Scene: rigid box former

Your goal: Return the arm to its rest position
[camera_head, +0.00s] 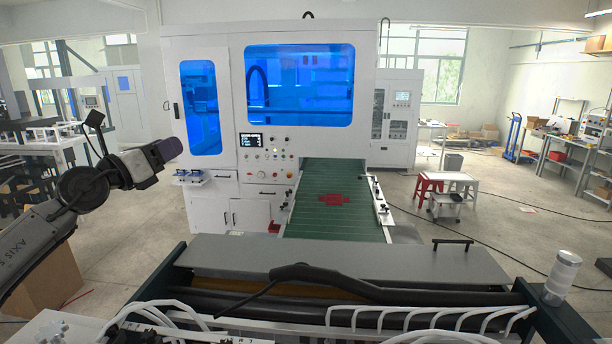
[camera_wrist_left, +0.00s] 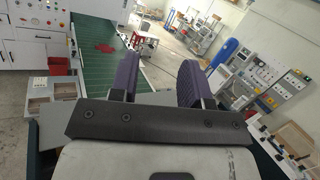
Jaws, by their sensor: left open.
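My left gripper (camera_head: 170,150) is raised at the left of the head view, its purple fingers pointing right toward the machine. In the left wrist view the two purple fingers of the left gripper (camera_wrist_left: 158,82) stand apart with nothing between them. A flat red piece (camera_head: 333,199) lies on the green conveyor belt (camera_head: 325,230), well away from the gripper. The red piece (camera_wrist_left: 104,49) also shows on the belt (camera_wrist_left: 60,58) in the left wrist view. My right gripper is in neither view.
A white machine (camera_head: 225,95) with blue windows stands behind the belt. A grey cover (camera_head: 340,256) with rollers and black and white cables fills the near front. Red and white stools (camera_head: 455,177) stand on the floor at right. The air around the left gripper looks clear.

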